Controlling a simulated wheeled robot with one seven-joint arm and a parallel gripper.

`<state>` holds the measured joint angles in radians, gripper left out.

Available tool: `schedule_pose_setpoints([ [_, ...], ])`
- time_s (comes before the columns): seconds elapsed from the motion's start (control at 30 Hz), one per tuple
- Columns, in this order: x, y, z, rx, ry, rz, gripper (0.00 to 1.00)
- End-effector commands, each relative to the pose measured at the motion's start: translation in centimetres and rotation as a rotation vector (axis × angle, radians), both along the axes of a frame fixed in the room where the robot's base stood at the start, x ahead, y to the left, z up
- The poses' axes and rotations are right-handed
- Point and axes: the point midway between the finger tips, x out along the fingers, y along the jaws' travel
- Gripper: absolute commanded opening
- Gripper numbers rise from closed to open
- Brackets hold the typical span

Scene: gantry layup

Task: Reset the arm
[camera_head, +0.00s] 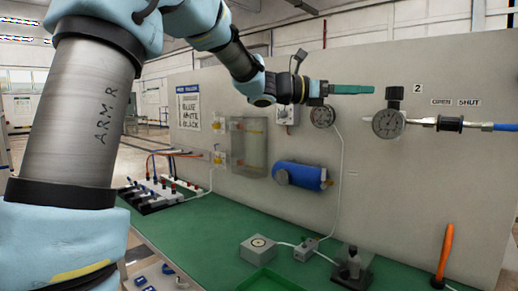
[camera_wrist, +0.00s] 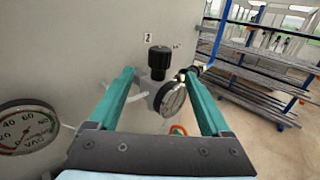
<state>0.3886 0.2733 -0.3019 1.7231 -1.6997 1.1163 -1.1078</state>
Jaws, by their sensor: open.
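My arm reaches across the upper left and middle of the head view. My gripper (camera_head: 370,89) has teal fingers that point right, in front of the grey panel (camera_head: 230,82). In the wrist view my gripper (camera_wrist: 159,73) is open, with fingers spread wide and nothing held. A regulator with a black knob (camera_wrist: 159,57) and a round gauge (camera_wrist: 170,98) shows between and beyond the fingers. In the head view the same knob (camera_head: 395,93) and gauge (camera_head: 388,123) are just right of the fingertips; whether they touch cannot be told.
A second gauge (camera_head: 322,116) is below my wrist, and a black valve (camera_head: 449,124) on a line is at right. A blue cylinder (camera_head: 302,175) and clear box (camera_head: 250,147) are on the panel. The green bench (camera_head: 205,232) holds several small items. An orange-handled tool (camera_head: 444,255) stands at right.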

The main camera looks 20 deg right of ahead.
Motion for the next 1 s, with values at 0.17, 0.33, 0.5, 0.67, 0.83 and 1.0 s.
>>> schedule_pose_setpoints([
  [0.17,0.5,1.2,-2.7,0.074,-0.07,0.018,0.82],
  [0.33,1.8,6.4,-11.3,0.316,-0.312,0.035,0.82],
  [0.5,2.5,14.9,-20.5,0.598,-0.604,-0.036,0.82],
  [0.67,2.1,24.3,-27.4,0.834,-0.868,-0.199,0.82],
  [0.83,0.2,35.1,-32.9,1.026,-1.139,-0.492,0.82],
  [1.0,-2.5,43.5,-36.0,1.093,-1.358,-0.828,0.82],
])
